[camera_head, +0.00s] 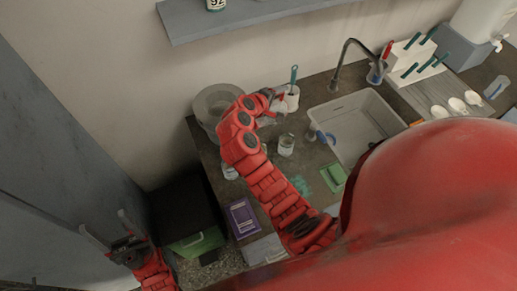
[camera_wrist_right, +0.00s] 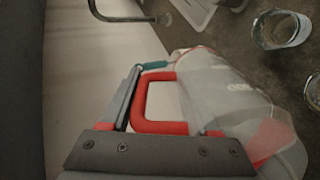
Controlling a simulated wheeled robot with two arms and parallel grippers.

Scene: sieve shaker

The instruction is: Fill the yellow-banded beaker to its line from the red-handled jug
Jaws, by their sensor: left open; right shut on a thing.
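My right gripper (camera_head: 270,97) is shut on the red handle (camera_wrist_right: 150,102) of a clear jug (camera_wrist_right: 225,85), which hangs above the counter. The jug, partly hidden by the gripper, also shows in the head view (camera_head: 279,107). In the right wrist view its body looks tilted; I cannot tell whether it holds liquid. A glass beaker (camera_head: 286,145) stands on the counter just below and right of the jug. A glass beaker (camera_wrist_right: 281,30) shows in the right wrist view. No yellow band can be made out. My left gripper (camera_head: 108,238) is open and empty, left of the counter.
A sink (camera_head: 352,122) with a tall tap lies to the right. A purple box (camera_head: 241,217) and a green pad (camera_head: 333,177) lie on the counter. A shelf (camera_head: 250,16) is on the wall.

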